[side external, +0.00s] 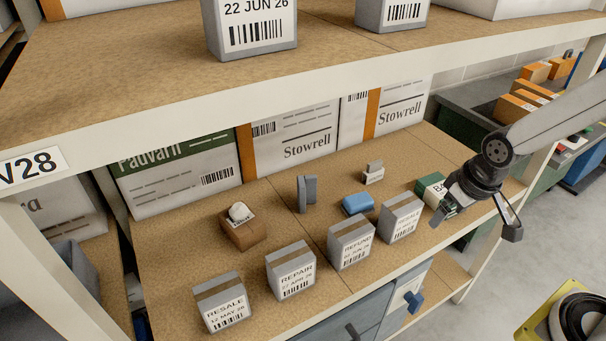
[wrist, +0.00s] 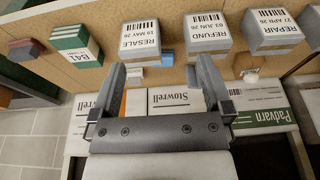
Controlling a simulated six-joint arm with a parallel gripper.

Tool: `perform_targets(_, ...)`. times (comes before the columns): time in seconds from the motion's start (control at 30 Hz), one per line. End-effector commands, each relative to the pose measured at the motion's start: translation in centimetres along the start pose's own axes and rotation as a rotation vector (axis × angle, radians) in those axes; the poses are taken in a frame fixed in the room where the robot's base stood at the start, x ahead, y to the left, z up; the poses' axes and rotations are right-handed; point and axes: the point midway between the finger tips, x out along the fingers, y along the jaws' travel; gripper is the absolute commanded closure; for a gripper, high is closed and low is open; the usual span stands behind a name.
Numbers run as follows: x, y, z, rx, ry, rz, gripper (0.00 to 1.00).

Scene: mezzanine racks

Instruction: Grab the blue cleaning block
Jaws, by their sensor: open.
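The blue cleaning block (side external: 357,204) lies on the brown shelf board (side external: 290,213), behind the grey labelled boxes in the side view. In the wrist view a small blue patch (wrist: 167,58), seemingly this block, shows between two grey boxes, partly hidden. My gripper (side external: 480,214) is at the right end of the shelf, near the green and white box (side external: 430,187), well apart from the blue block. In the wrist view my gripper (wrist: 160,68) has its two fingers spread wide with nothing held between them.
A row of grey labelled boxes (side external: 352,243) stands along the front edge. A dark grey upright block (side external: 307,194), a small grey-white item (side external: 373,173) and an open brown box (side external: 242,229) stand nearby. Large Stowrell cartons (side external: 295,138) line the back. An upper shelf (side external: 300,95) overhangs.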

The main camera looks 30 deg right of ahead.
Motion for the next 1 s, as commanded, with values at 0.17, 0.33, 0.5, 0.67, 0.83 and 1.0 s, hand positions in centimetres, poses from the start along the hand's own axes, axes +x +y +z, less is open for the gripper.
perform_targets(0.17,0.3,0.6,0.3,0.084,-0.056,-0.001,0.00)
perform_targets(0.33,0.7,1.1,0.2,0.203,-0.122,-0.009,0.00)
perform_targets(0.5,1.2,1.6,0.1,0.362,-0.210,-0.021,0.00)
perform_targets(0.67,1.8,2.1,0.0,0.560,-0.324,-0.037,0.00)
perform_targets(0.83,2.5,2.8,-0.6,0.878,-0.517,-0.072,0.00)
perform_targets(1.0,3.1,3.4,-1.7,1.204,-0.745,-0.122,0.00)
